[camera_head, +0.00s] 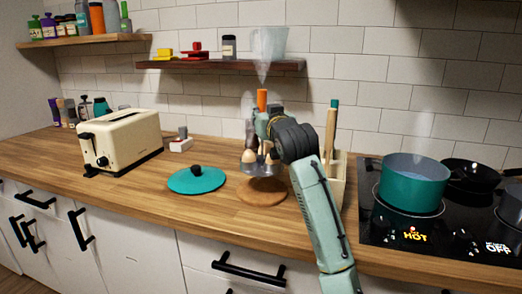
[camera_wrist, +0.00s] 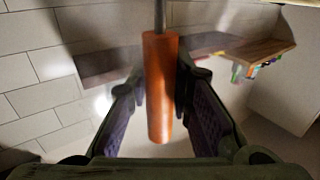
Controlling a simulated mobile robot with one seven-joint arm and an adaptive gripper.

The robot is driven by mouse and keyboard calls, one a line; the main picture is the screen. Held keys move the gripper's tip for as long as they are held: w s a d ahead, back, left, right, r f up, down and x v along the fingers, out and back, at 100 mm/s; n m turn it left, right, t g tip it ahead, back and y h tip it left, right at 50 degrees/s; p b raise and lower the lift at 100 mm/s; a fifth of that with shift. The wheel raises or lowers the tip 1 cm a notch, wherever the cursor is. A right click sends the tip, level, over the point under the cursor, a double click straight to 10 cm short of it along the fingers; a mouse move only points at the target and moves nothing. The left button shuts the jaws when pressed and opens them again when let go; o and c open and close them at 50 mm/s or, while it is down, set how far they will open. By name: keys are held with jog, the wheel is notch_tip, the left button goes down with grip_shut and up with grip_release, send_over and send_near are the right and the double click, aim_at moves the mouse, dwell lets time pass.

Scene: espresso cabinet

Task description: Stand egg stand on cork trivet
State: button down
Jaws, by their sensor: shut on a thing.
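The egg stand is a grey metal holder (camera_head: 262,171) with pale brown eggs and an upright orange handle (camera_head: 262,100). My gripper (camera_head: 265,122) is shut on this handle from the right. In the wrist view the orange handle (camera_wrist: 160,90) is between my two fingers, with a metal rod at its upper end. The round brown cork trivet (camera_head: 262,195) lies on the counter. The stand appears upright over the trivet's rear part in the head view. I cannot tell whether its base touches the trivet. My gripper and wrist hide part of the stand.
A teal lid (camera_head: 197,181) lies just left of the trivet. A cream utensil holder (camera_head: 338,178) stands behind my arm. A teal pot (camera_head: 412,181) sits on the hob at right, which reads HOT. A toaster (camera_head: 122,140) stands at left. A shelf (camera_head: 220,65) is above.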

jog(key=shift+s+f+p, duration=0.1)
jog(key=shift+f+p, duration=0.45)
jog(key=shift+f, duration=2.5)
jog(key=c, duration=1.4)
grip_release()
jog(key=shift+f, duration=0.15)
jog(key=shift+c, duration=0.2)
